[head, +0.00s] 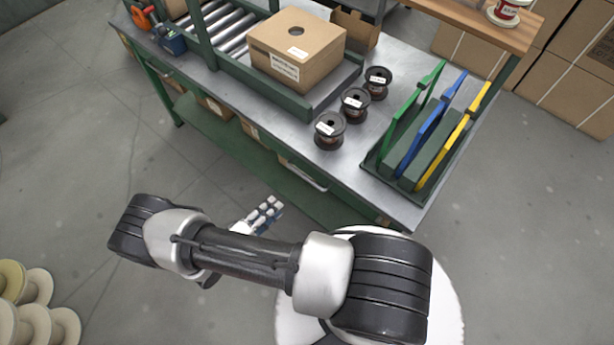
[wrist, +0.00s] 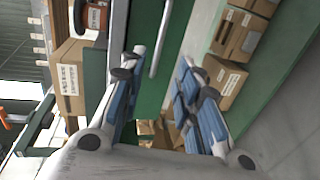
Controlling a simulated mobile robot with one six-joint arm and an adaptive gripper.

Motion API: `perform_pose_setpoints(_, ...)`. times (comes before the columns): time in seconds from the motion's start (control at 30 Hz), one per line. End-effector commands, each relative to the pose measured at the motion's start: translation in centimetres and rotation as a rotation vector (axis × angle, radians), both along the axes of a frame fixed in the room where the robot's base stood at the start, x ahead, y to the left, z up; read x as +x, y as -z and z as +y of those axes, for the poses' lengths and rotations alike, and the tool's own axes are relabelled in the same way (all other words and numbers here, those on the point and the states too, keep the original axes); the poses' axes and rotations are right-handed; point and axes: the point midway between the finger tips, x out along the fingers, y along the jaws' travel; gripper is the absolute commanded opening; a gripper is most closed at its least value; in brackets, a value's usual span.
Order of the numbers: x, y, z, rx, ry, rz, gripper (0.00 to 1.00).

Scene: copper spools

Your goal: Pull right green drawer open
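A green drawer front (wrist: 145,62) with a long pale bar handle (wrist: 161,38) shows in the wrist view, under the workbench top. In the head view a pale bar, probably this handle (head: 303,174), shows below the bench's front edge; most of the drawer is hidden under the top. I cannot tell whether it is the right drawer. My gripper (wrist: 163,92) is open and empty, with blue-padded fingers apart. The handle lies ahead, roughly between the finger directions, with no contact visible. In the head view my gripper (head: 264,214) is in front of the bench.
The bench top (head: 385,185) carries a cardboard box (head: 298,50), several dark spools (head: 329,131) and a green rack with coloured dividers (head: 433,125). Cartons (wrist: 235,50) sit on the lower shelf. Pale spools (head: 30,310) stand at lower left. Floor in front of the bench is clear.

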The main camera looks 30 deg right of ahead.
Motion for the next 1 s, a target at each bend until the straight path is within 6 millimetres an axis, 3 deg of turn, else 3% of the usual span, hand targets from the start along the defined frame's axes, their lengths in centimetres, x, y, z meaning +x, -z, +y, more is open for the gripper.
perform_pose_setpoints(0.17,0.4,0.6,-1.7,-0.005,-0.002,-0.002,0.30)
perform_pose_setpoints(0.7,4.1,3.0,-12.2,-0.003,0.002,-0.001,0.30)
perform_pose_setpoints(1.0,5.5,3.7,-15.6,-0.002,-0.003,0.000,0.30)
